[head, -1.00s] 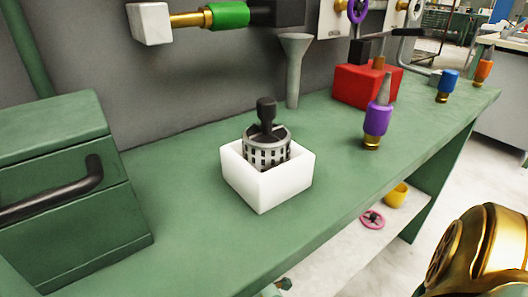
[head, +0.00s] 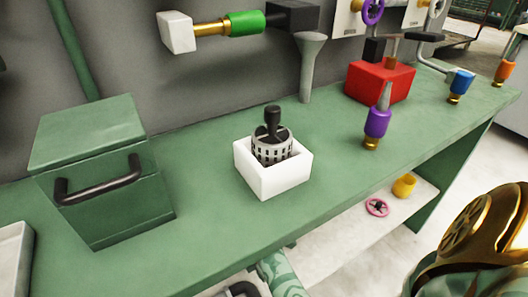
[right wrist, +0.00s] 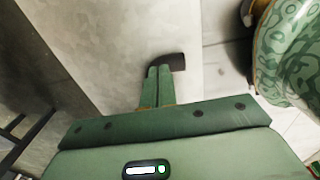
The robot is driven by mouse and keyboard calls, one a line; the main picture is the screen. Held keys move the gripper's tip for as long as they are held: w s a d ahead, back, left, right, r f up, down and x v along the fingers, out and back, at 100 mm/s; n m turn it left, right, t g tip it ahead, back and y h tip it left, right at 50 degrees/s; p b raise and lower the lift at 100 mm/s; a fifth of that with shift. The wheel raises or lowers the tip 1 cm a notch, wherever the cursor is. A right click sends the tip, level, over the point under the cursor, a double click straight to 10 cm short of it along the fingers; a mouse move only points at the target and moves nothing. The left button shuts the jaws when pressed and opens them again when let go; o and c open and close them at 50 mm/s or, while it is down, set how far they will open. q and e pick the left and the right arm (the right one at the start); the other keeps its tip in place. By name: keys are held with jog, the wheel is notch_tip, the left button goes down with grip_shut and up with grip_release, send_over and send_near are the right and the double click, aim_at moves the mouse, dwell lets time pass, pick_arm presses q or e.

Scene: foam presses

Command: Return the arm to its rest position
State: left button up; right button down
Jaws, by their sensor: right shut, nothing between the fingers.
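My right gripper (right wrist: 158,72) is in the right wrist view, its two green fingers shut together with nothing between them. The gripper's jaws cannot be made out in the head view. A gold and green part of my own body (head: 484,240) fills the lower right corner there, and a patterned green part of mine (head: 282,274) shows at the bottom edge. My left gripper is not in view.
On the green bench (head: 215,225) stand a white open box (head: 272,181) holding a dark-handled perforated basket (head: 272,150), a green handled case (head: 110,185), a red block (head: 380,82) and a purple-collared nozzle (head: 377,122). A yellow cup (head: 404,186) sits on the lower shelf.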

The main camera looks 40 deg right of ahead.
pick_arm(q)
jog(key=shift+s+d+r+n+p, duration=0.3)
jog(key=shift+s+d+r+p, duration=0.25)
jog(key=shift+p, duration=0.4)
pick_arm(e)
notch_tip(320, 180, up, 3)
jog(key=shift+r, duration=0.1)
